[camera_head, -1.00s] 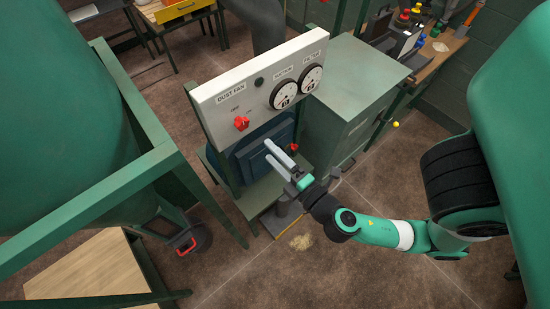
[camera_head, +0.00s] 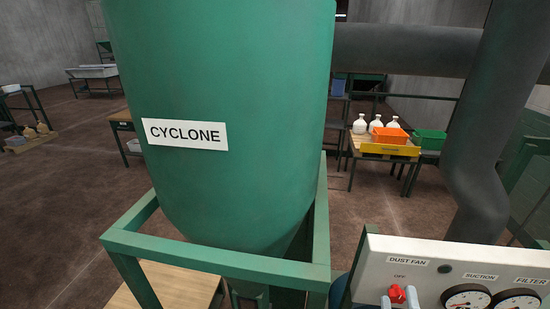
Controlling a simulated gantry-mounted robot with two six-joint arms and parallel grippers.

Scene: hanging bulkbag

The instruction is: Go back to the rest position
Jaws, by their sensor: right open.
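The dust fan panel (camera_head: 372,270) is a white board at the lower right. It has a red knob (camera_head: 397,293) under the word OFF, and two round gauges, a suction gauge (camera_head: 467,299) and a filter gauge (camera_head: 516,302), cut by the bottom edge. Only the pale fingertips of my right gripper (camera_head: 399,304) show at the bottom edge, in front of the panel just below the knob. They are apart, with nothing seen between them. The rest of my right arm is out of frame. My left gripper is not in view.
A big green tank labelled CYCLONE (camera_head: 225,75) stands in a green frame (camera_head: 215,258) left of the panel. A thick grey pipe (camera_head: 480,140) rises behind the panel. A table (camera_head: 352,153) with white bottles and an orange basket (camera_head: 390,135) stands far back. Open brown floor lies at left.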

